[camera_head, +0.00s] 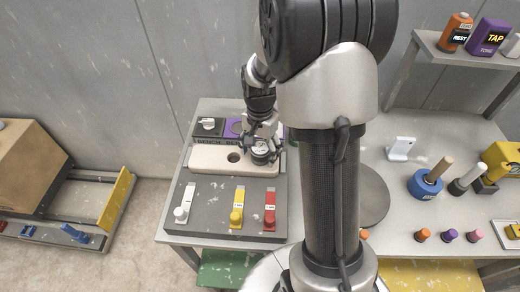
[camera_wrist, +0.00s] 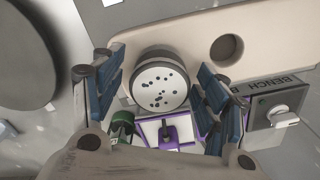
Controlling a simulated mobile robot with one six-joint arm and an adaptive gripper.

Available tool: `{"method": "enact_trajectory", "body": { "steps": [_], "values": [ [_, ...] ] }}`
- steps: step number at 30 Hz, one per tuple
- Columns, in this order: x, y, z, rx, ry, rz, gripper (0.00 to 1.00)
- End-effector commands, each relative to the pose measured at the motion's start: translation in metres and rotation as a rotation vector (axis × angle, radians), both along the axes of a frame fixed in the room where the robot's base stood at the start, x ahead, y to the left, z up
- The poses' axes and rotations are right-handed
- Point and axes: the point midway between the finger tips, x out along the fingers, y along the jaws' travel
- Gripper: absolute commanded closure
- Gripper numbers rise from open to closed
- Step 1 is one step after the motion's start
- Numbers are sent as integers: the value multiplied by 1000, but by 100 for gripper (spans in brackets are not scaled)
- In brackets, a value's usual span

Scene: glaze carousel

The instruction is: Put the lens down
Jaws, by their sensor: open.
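The lens (camera_wrist: 160,82), a short round dark-sided piece with a pale speckled top, stands upright at the tan board (camera_wrist: 185,25) in the wrist view. In the head view the lens (camera_head: 261,152) is at the right part of the tan board (camera_head: 208,159). Whether it sits in a hole or on the surface is hidden. My gripper (camera_wrist: 158,88) is open, its blue-padded fingers on either side of the lens with gaps showing. In the head view my gripper (camera_head: 262,140) is over the board's right end.
An empty round hole (camera_head: 233,157) is beside the lens in the board. A grey panel with white, yellow (camera_head: 237,214) and red (camera_head: 270,211) levers lies in front. A dial switch (camera_head: 208,125) is behind. A blue pot (camera_head: 425,185) and several small pieces stand on the right bench.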

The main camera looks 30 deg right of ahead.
Motion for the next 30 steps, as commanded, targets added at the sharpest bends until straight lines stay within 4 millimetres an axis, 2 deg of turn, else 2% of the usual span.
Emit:
{"method": "enact_trajectory", "body": {
  "steps": [5,15,23,26,30],
  "values": [
    [1,0,25,-2,-5,0,33],
    [1,0,97,-1,-4,0,33],
    [0,1,123,-1,-4,6,33],
    [-6,8,136,-7,-21,47,33],
    [-27,30,169,-27,-75,186,33]
  ]
}}
